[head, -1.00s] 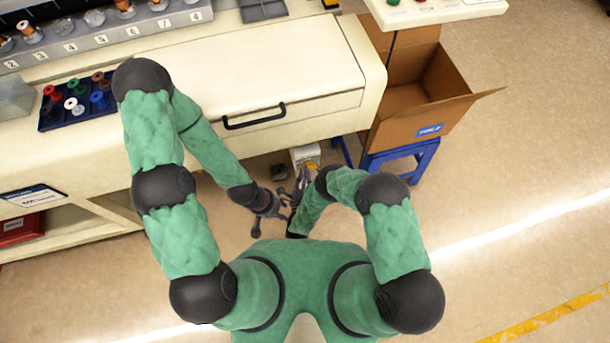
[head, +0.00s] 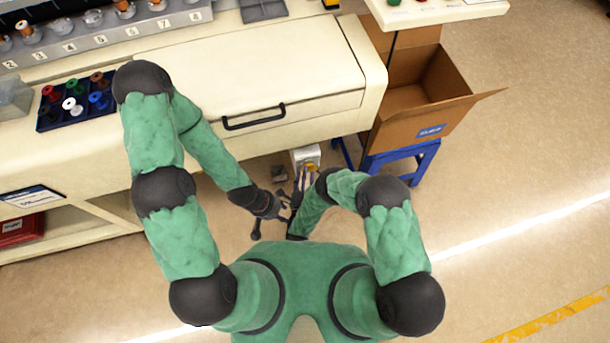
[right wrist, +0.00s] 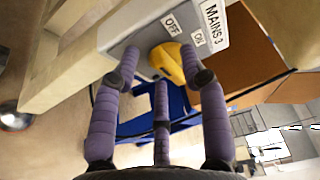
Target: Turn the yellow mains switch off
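The yellow mains switch (right wrist: 172,62) is a rotary knob on a grey-white box (right wrist: 150,35) labelled MAINS 3, with OFF and ON labels beside the knob. In the head view the box (head: 305,154) sits low beside the bench, and part of the knob (head: 311,167) shows. My right gripper (right wrist: 165,80) is open, its purple-grey fingers spread around the knob. One dark fingertip is at the knob's right edge; I cannot tell if it touches. Which label the knob points to is unclear. My left gripper (head: 275,213) is lower, apart from the box, with fingers spread and seemingly empty.
The cream bench (head: 270,60) with a black-handled drawer (head: 254,118) stands above the box. A blue stool (head: 400,160) carrying an open cardboard box (head: 415,105) is close on the right. The floor farther right is clear.

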